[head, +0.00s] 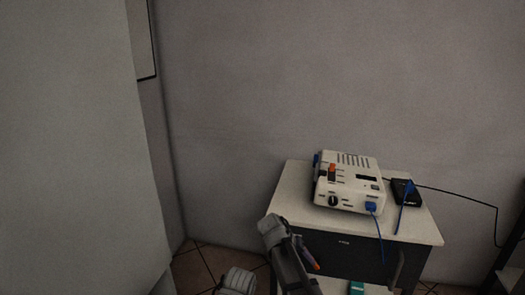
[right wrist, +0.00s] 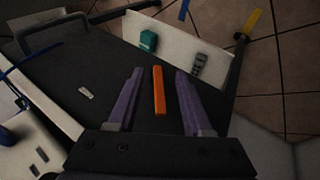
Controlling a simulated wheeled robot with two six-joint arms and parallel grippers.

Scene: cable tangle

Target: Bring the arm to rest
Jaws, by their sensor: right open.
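My right gripper (head: 308,254) is low in the head view, in front of the dark front of a small cabinet (head: 424,232). In the right wrist view its two purple fingers (right wrist: 158,88) stand apart, open. An orange strip (right wrist: 158,92) shows between them with a gap on each side; I cannot tell what it belongs to. My left gripper is not in view.
A white device (head: 348,190) with a blue plug (head: 371,207) and a small black box (head: 406,192) with a blue cable stand on the cabinet. A black cable runs right along the wall. A teal item (right wrist: 148,40) lies on a pale surface below. A pale panel (head: 70,150) fills the left.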

